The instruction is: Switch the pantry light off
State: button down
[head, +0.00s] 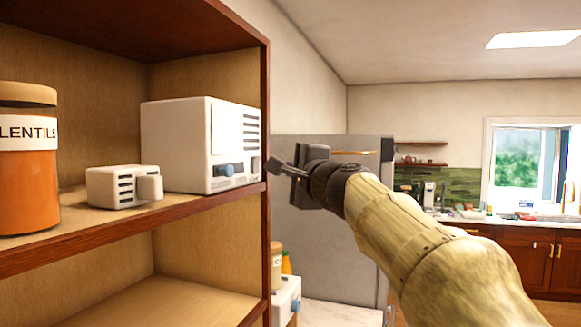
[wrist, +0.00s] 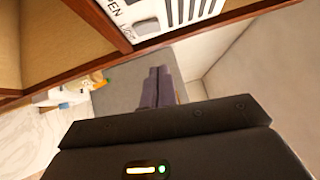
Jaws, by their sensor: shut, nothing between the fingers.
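No pantry light or wall switch can be made out for certain. A white box (head: 175,145) with a dark panel, vent slots and a blue control (head: 224,170) stands at the right end of the pantry shelf. Part of a white vented face (wrist: 188,12) shows at the top of the wrist view, with cut-off lettering that reads "PEN" and a grey square part (wrist: 146,26). My gripper (head: 276,165) is shut and empty, just right of the shelf's edge and near the box. Its closed fingers (wrist: 160,73) point toward the grey panel behind, below the vented face in the wrist view.
The wooden shelf (head: 110,228) also holds a lentils jar (head: 30,185) and a small white slotted box (head: 112,188) with a knob. Lower down, another white box (head: 285,300) with a blue knob stands by jars. A tall grey panel (head: 325,230) stands behind my arm.

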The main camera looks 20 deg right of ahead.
aim_at(260, 160)
jog(key=w+a+p, duration=0.2)
jog(key=w+a, duration=0.1)
jog(key=w, duration=0.2)
jog(key=shift+w+a+r, duration=0.25)
jog(key=shift+a+r, duration=0.1)
jog(key=shift+r, duration=0.1)
